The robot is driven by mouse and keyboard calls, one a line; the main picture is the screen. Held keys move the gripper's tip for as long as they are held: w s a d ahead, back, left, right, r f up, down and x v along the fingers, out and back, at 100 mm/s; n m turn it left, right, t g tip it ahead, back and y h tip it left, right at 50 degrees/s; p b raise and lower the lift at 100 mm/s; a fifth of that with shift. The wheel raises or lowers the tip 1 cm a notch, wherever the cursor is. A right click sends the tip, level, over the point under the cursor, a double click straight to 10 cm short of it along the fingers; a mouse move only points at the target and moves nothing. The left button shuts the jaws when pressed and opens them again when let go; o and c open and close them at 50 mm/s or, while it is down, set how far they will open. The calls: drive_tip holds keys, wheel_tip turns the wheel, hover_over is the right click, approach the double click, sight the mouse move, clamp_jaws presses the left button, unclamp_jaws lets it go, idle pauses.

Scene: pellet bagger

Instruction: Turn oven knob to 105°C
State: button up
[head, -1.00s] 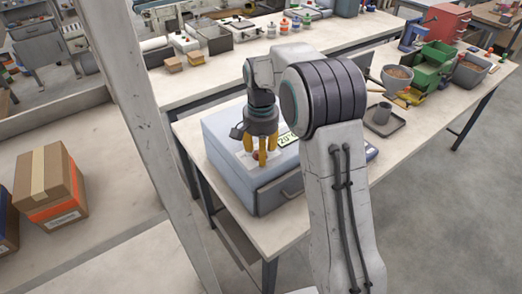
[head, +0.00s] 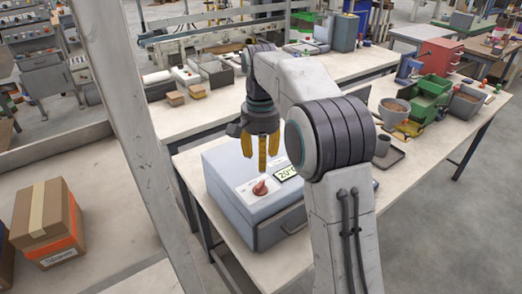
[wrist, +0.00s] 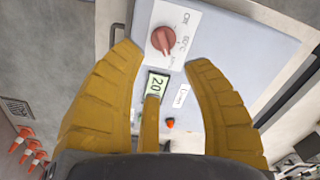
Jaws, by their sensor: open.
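The oven (head: 240,200) is a pale blue-grey box on the table, with a drawer-like handle on its front. Its red knob (head: 260,188) sits on a white label plate on top and also shows in the wrist view (wrist: 163,40). Beside it is the display (head: 287,174), which reads about 20°C; in the wrist view (wrist: 157,84) it is partly hidden by a finger. My gripper (head: 260,165) is open and empty, fingers pointing down, above and apart from the knob. In the wrist view its yellow fingers (wrist: 165,75) spread either side of the display, with the knob beyond them.
A grey cup on a tray (head: 391,158) stands right of the oven, partly behind my arm. Green bins (head: 430,92) and a bowl (head: 395,110) stand farther back. Cardboard boxes (head: 46,220) lie at the left, beyond a pale post (head: 130,130).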

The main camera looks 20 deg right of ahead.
drive_tip(key=shift+r, duration=0.8)
